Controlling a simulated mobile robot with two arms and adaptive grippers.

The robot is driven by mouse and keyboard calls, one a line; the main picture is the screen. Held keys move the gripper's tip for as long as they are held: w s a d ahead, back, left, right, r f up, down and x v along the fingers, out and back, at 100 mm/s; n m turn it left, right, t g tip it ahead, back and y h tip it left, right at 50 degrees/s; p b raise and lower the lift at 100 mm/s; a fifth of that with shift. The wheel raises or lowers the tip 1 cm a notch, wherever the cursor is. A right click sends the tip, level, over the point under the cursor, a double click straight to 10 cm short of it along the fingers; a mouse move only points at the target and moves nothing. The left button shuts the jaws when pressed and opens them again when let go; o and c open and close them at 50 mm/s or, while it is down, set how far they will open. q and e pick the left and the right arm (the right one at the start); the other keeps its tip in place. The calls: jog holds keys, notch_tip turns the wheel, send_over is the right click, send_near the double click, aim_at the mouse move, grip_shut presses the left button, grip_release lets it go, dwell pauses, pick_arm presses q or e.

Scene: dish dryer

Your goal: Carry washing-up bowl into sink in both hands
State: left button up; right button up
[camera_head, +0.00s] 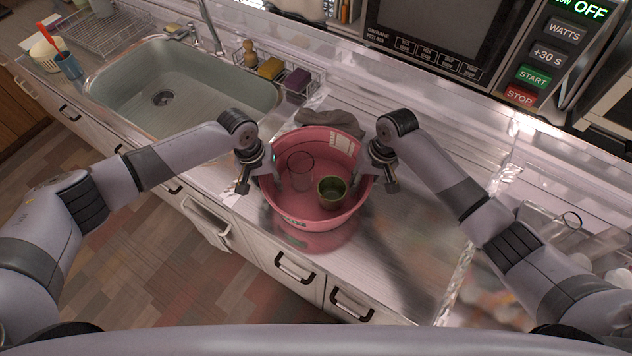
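The washing-up bowl (339,223) is pink and round, at the middle of the counter. It holds a clear glass (300,172) and a green cup (332,191). My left gripper (259,180) is at the bowl's left rim and my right gripper (376,180) is at its right rim. Each has one finger inside the rim and one outside. Whether the fingers press on the rim is not clear. A pink reflection shows below the bowl; I cannot tell if its base touches the counter. The sink (190,85) lies to the upper left, and its visible basin is empty.
A tap (211,28) rises behind the sink. Sponges (271,68) and a small brown figure stand at its back right edge. A grey cloth (328,118) lies behind the bowl. A microwave (440,40) stands at the back right. A dish rack (100,28) is at the far left.

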aim_at(268, 176)
pick_arm(q)
grip_shut()
pick_arm(e)
grip_shut()
pick_arm(q)
jog(key=shift+r, duration=0.1)
pick_arm(e)
jog(key=shift+r, duration=0.1)
